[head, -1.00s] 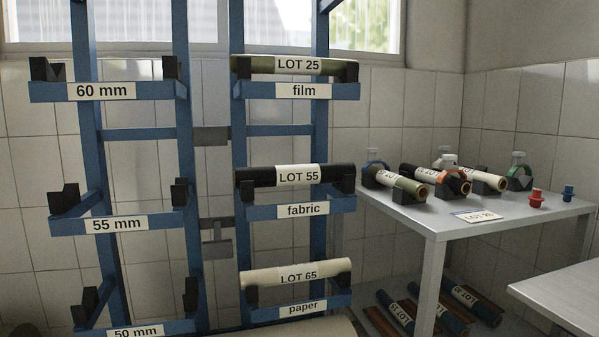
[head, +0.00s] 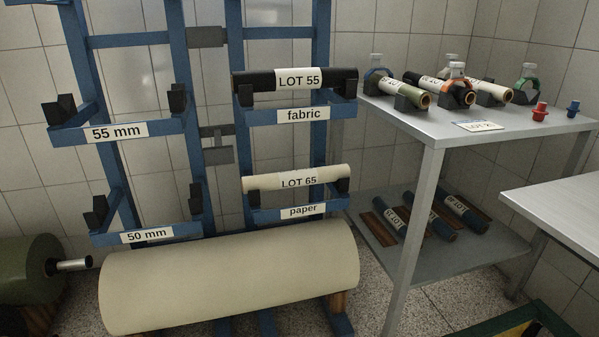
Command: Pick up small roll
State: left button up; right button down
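Several small rolls are in the head view. A black roll labelled LOT 55 (head: 255,81) rests on the rack's fabric holder, and a cream roll labelled LOT 65 (head: 262,182) rests on the paper holder below it. Neither of my grippers shows.
A large cream roll (head: 230,275) lies low in front of the blue rack (head: 180,60). A large olive roll (head: 28,268) with a spindle is at the left. The 55 mm and 50 mm holders are empty. Red (head: 540,111) and blue (head: 573,108) plugs stand on the table (head: 440,128).

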aim_at(266, 182)
jog(key=i+l+u, duration=0.5)
jog(key=l, duration=0.25)
jog(key=i+l+u, duration=0.3)
jog(key=l, duration=0.2)
